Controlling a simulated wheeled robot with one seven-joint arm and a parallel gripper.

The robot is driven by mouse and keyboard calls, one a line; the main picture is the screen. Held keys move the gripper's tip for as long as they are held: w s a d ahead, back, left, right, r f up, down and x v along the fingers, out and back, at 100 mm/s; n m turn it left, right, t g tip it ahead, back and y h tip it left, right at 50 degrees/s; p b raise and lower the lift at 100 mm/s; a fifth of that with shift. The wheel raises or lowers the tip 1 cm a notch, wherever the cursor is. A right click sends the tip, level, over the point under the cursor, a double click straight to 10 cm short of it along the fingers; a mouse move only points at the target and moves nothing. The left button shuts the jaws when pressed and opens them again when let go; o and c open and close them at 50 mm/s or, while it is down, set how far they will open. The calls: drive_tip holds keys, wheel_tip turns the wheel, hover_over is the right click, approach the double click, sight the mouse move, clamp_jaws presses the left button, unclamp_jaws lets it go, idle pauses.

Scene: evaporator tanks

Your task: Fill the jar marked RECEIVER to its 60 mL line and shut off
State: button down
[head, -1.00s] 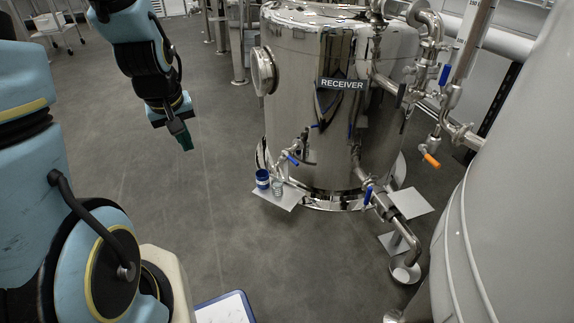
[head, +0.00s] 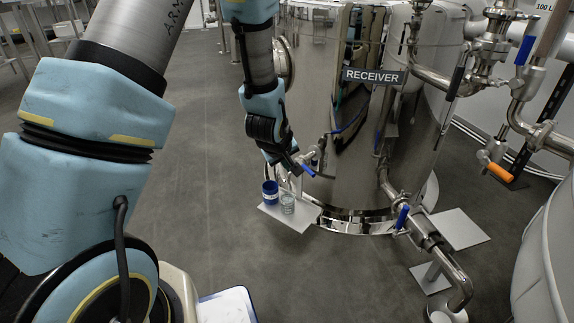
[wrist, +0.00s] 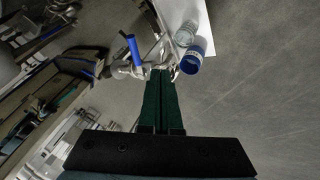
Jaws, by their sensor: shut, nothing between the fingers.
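The sign RECEIVER (head: 373,76) is on a shiny steel tank (head: 350,150). A small sample valve with a blue handle (head: 307,170) juts from the tank's lower left; the blue handle (wrist: 133,48) also shows in the wrist view.
At the tank's lower right is a pipe with a blue-handled valve (head: 402,217). An orange-handled valve (head: 498,172) hangs farther right, beside a large pale tank (head: 545,250). The floor left of the plate is clear.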

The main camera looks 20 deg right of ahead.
sight(308, 170)
drive_tip(key=w+d+f+b, duration=0.2)
drive_tip(key=d+f, duration=0.2)
drive_tip(key=d, duration=0.1)
drive_tip(key=shift+d+b, duration=0.15)
drive_tip(key=shift+b, duration=0.15)
drive_tip(key=shift+d, duration=0.1)
drive_tip(key=n+p, duration=0.1)
drive_tip(key=d+n+y+p, duration=0.1)
drive_tip(key=p, duration=0.1)
drive_tip(key=shift+s+d+r+t, duration=0.1)
drive_tip(key=shift+d+r+t, duration=0.05)
drive_tip(key=shift+d+t, duration=0.2)
drive_tip(key=shift+d+f+p, duration=0.25)
drive_tip(key=shift+d+p, duration=0.55)
drive_tip(key=shift+p, duration=0.3)
